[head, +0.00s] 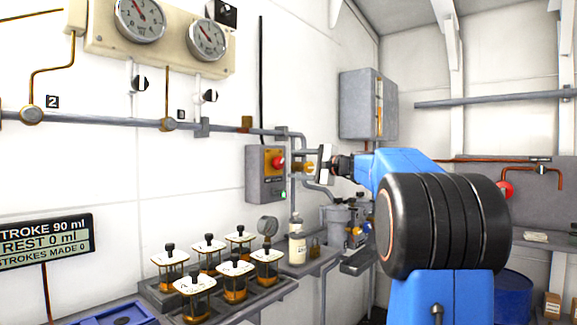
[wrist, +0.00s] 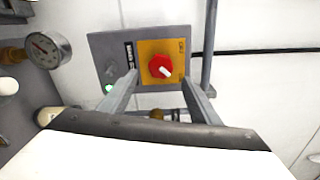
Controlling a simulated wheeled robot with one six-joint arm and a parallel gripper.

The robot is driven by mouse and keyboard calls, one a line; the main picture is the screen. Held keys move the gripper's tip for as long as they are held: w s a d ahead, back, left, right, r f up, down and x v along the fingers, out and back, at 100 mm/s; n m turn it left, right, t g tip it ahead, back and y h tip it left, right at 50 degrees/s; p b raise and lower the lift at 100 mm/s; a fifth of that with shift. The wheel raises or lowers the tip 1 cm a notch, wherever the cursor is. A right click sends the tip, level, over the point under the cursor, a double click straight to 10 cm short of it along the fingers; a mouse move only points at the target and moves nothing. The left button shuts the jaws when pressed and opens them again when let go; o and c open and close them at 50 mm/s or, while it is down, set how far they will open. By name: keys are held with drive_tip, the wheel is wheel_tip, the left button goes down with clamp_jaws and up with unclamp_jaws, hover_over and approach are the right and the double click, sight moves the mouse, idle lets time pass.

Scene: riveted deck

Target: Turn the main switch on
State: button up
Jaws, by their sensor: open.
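The main switch is a red round knob (wrist: 161,67) with a white pointer mark, on a yellow plate (wrist: 176,47) fixed to a grey box (wrist: 113,56). A green light (wrist: 109,88) glows on the box. In the head view the grey switch box (head: 257,187) is on the white wall, with the red knob (head: 278,163) facing right. My gripper (wrist: 166,88) is open and empty. In the wrist view its two fingers point at the box, one on each side of the knob's line, apparently short of it. In the head view my gripper (head: 312,168) is just right of the box.
Below the box, a shelf holds several glass jars (head: 235,279), a small gauge (head: 268,226) and a pale bottle (head: 297,246). A grey pipe (head: 100,120) runs along the wall. A grey cabinet (head: 360,105) hangs behind my arm. Two gauges (head: 140,18) are at upper left.

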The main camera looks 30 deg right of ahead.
drive_tip(key=v, duration=1.1)
drive_tip(key=shift+s, duration=0.4)
drive_tip(key=shift+d, duration=0.1)
drive_tip(key=s+a+f+n+g, duration=0.2)
drive_tip(key=s+a+f+g, duration=0.15)
drive_tip(key=a+f, duration=0.45)
drive_tip(key=s+a+f+n+g, duration=0.2)
drive_tip(key=s+a+f+n, duration=0.15)
drive_tip(key=a+f, duration=0.4)
drive_tip(key=s+a+f+n+g, duration=0.1)
drive_tip(key=s+a+f+g, duration=0.2)
drive_tip(key=s+a+f, duration=0.5)
drive_tip(key=s+a+f+n+g+h, duration=0.2)
drive_tip(key=s+f+n, duration=0.3)
drive_tip(key=s+f, duration=0.5)
drive_tip(key=s+a+f+n+g+h, duration=0.1)
drive_tip(key=s+a+f+n+h, duration=0.2)
drive_tip(key=s+f, duration=0.7)
drive_tip(key=shift+a+f+n+g+h, duration=0.3)
drive_tip(key=shift+f+n+h, duration=0.35)
drive_tip(key=shift+n, duration=0.3)
